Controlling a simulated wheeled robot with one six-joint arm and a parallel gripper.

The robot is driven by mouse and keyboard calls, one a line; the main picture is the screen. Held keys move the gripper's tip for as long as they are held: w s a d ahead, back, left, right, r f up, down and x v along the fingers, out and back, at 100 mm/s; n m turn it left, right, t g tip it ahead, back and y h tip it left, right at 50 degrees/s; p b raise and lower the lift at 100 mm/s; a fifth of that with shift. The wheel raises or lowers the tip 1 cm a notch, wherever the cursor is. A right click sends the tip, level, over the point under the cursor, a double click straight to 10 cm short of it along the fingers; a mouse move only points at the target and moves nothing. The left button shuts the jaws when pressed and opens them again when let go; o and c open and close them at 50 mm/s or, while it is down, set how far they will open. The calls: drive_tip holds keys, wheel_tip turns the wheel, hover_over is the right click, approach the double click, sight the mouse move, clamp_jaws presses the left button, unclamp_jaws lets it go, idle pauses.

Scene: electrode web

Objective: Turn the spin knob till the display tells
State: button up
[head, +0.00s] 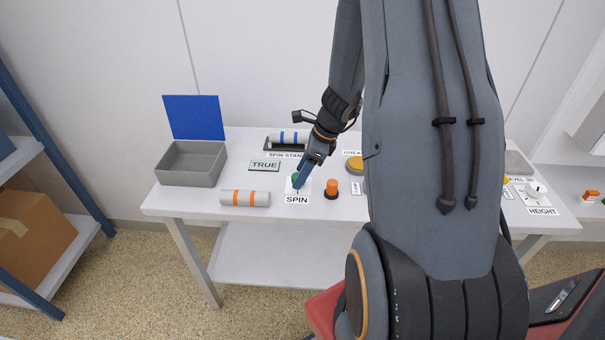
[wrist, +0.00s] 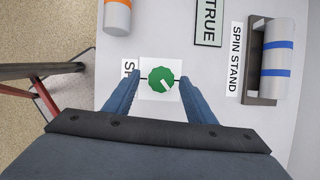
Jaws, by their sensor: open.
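The green spin knob (wrist: 161,80) sits on a white plate with a SPIN label (head: 297,200) on the table. Its white pointer mark points to the lower right in the wrist view. My gripper (wrist: 161,98) is open, with one blue finger on each side of the knob. I cannot tell whether the fingers touch it. In the head view my gripper (head: 301,180) comes down over the knob and hides most of it. The display (head: 264,165) behind the knob reads TRUE, and it also shows in the wrist view (wrist: 209,20).
An orange-banded roll (head: 245,198) lies left of the knob, and an orange button (head: 331,187) stands right of it. A blue-banded roll (wrist: 276,61) rests in the spin stand (wrist: 261,99). A grey box (head: 190,164) with a blue lid stands at left.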

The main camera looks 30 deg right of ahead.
drive_tip(key=v, duration=0.7)
drive_tip(key=shift+b, duration=0.3)
drive_tip(key=shift+d, duration=0.1)
drive_tip(key=s+a+r+n+h, duration=0.1)
drive_tip(key=s+a+n, duration=0.3)
drive_tip(key=n, duration=0.4)
drive_tip(key=s+a+r+n+g+h, duration=0.1)
drive_tip(key=s+a+r+n, duration=0.2)
drive_tip(key=a+n, duration=0.4)
drive_tip(key=s+a+r+n+h, duration=0.1)
drive_tip(key=s+a+n, duration=0.4)
drive_tip(key=n, duration=0.5)
drive_tip(key=shift+s+a+r+n, duration=0.35)
drive_tip(key=shift+a+r, duration=0.15)
drive_tip(key=shift+a, duration=0.15)
drive_tip(key=shift+d, duration=0.15)
